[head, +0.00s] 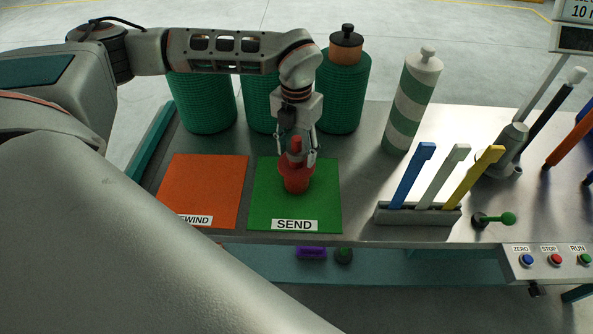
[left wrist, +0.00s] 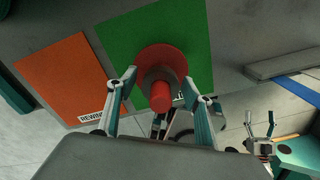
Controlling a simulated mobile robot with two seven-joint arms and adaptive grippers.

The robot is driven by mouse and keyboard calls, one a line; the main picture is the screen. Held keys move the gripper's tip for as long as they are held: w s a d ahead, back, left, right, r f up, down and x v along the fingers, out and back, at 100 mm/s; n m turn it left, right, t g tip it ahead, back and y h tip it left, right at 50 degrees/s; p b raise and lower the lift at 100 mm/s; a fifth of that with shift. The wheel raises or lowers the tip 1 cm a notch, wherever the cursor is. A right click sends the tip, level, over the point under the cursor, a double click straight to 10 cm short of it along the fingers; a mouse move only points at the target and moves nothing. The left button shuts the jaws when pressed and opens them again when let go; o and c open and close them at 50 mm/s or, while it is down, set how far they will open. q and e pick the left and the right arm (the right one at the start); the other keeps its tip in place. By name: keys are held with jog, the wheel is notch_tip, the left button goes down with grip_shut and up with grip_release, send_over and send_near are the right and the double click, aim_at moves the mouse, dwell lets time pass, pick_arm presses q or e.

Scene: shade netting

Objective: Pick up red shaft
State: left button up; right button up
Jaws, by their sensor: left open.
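The red shaft (head: 296,184) stands upright on the green SEND mat (head: 265,205), with a wide red flange low on it and a narrower top. My left gripper (head: 297,159) points down over it, its open fingers on either side of the shaft's upper part. In the left wrist view the red shaft (left wrist: 160,96) lies between the two fingertips (left wrist: 159,82), with no clear grip on it. My right gripper (left wrist: 261,122) shows small at the lower right of the left wrist view, its fingers apart and empty. It is not in the head view.
An orange REWIND mat (head: 205,185) lies left of the green one. Green net rolls (head: 342,95) stand behind, with a striped roll (head: 412,105) to their right. A grey rack (head: 418,215) holds blue, pale and yellow bars. Buttons (head: 556,259) line the front right edge.

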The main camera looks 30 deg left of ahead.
pick_arm(q)
jog(key=shift+f, duration=0.5)
grip_shut()
jog(key=shift+w+r, duration=0.1)
